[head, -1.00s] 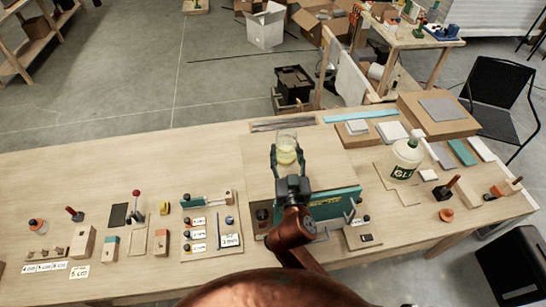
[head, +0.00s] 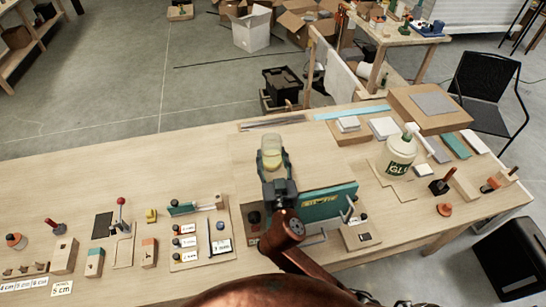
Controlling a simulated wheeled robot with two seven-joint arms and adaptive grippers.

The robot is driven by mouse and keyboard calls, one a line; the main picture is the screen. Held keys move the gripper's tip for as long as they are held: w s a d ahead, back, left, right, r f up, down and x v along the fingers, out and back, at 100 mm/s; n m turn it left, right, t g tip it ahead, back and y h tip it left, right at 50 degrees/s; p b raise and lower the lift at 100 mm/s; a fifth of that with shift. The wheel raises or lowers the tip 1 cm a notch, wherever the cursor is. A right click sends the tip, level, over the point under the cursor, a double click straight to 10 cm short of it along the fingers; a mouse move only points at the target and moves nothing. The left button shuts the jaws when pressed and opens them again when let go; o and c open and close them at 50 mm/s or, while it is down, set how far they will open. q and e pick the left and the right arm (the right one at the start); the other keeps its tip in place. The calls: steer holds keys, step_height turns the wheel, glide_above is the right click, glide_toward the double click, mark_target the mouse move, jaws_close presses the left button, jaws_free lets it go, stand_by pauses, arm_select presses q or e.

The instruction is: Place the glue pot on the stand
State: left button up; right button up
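A clear jar with yellow contents (head: 271,152), apparently the glue pot, is upright between the fingers of my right gripper (head: 272,164). The fingers close around its lower part. The jar appears over the back middle of the wooden table, beyond a green machine (head: 328,203). I cannot tell its height above the table. My wrist and forearm hide part of the machine and the table beneath. No stand is clearly identifiable. A white bottle with a green glue label (head: 399,157) stands to the right on a flat board (head: 398,189). My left gripper is not in view.
The wooden table (head: 180,152) is bare at the back left. A tool board (head: 203,241) and several small blocks lie front left. A cardboard box (head: 432,109) and flat pads lie back right. A red-handled lever (head: 121,207) stands left.

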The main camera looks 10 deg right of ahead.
steer(key=o, duration=1.4)
steer(key=shift+f, duration=0.1)
steer(key=shift+o, duration=0.2)
